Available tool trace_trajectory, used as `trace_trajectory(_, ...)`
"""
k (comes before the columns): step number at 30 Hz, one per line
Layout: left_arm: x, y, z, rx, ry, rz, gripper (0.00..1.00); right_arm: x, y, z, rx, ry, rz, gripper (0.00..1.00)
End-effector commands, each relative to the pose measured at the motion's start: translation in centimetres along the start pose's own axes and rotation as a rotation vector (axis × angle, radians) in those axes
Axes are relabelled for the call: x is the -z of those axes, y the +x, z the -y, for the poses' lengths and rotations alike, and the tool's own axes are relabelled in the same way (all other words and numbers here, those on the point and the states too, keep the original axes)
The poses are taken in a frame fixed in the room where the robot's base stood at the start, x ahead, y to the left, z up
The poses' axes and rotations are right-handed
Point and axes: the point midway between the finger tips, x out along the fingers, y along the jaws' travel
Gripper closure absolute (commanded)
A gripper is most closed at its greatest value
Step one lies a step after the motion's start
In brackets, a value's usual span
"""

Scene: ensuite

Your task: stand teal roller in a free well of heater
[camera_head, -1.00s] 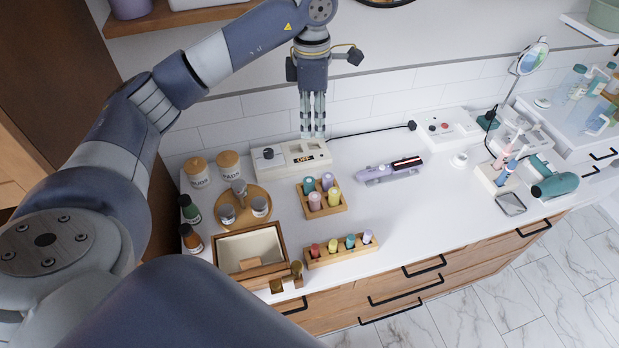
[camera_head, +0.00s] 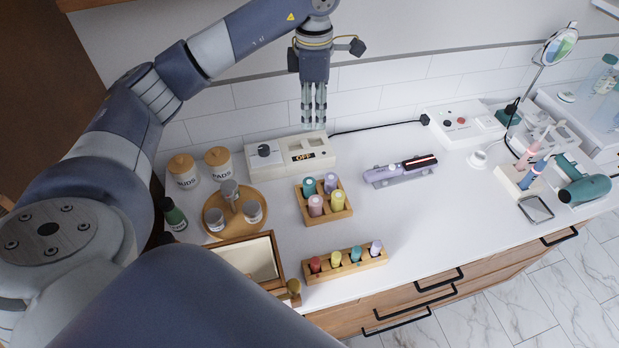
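The teal roller (camera_head: 309,187) stands in the back left place of a square wooden holder (camera_head: 326,219), beside a lilac, a pink and a yellow roller. The heater (camera_head: 262,165) is a white box against the back wall, with a dark knob and a display reading OFF. Its recessed top at the right is small in view, and I cannot make out its wells clearly. My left gripper (camera_head: 314,127) points down over the heater's right part, behind the roller holder. Its fingers look parted, with nothing seen between them. My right gripper is not in view.
A long wooden rack (camera_head: 345,266) with several small coloured pieces stands in front. Jars (camera_head: 218,163), a round wooden tray (camera_head: 215,222) and an open box (camera_head: 250,260) are at the left. A lilac device (camera_head: 384,175) lies right of the holder. Counter right of the rack is clear.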

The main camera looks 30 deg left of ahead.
Motion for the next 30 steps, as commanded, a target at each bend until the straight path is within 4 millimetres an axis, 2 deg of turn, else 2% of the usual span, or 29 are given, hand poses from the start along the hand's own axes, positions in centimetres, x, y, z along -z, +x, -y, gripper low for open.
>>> trace_trajectory(1,0.0,2.0,0.0,0.000,0.000,-0.001,0.64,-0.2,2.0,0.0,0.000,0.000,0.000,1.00)
trace_trajectory(6,0.0,6.5,0.0,0.001,0.000,-0.001,0.64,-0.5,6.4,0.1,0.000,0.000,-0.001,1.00)
trace_trajectory(12,0.0,11.3,0.0,0.000,0.000,0.000,0.64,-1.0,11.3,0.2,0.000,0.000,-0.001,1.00)
trace_trajectory(15,0.0,13.0,0.0,0.000,0.000,0.000,0.64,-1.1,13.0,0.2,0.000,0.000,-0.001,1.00)
trace_trajectory(21,0.0,14.5,0.0,0.000,0.000,0.000,0.64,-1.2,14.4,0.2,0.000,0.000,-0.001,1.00)
trace_trajectory(25,0.1,15.4,0.1,0.003,0.000,-0.003,0.64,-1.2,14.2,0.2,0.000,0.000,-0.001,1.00)
trace_trajectory(30,0.1,18.1,0.1,0.004,-0.001,-0.003,0.64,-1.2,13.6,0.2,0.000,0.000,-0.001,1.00)
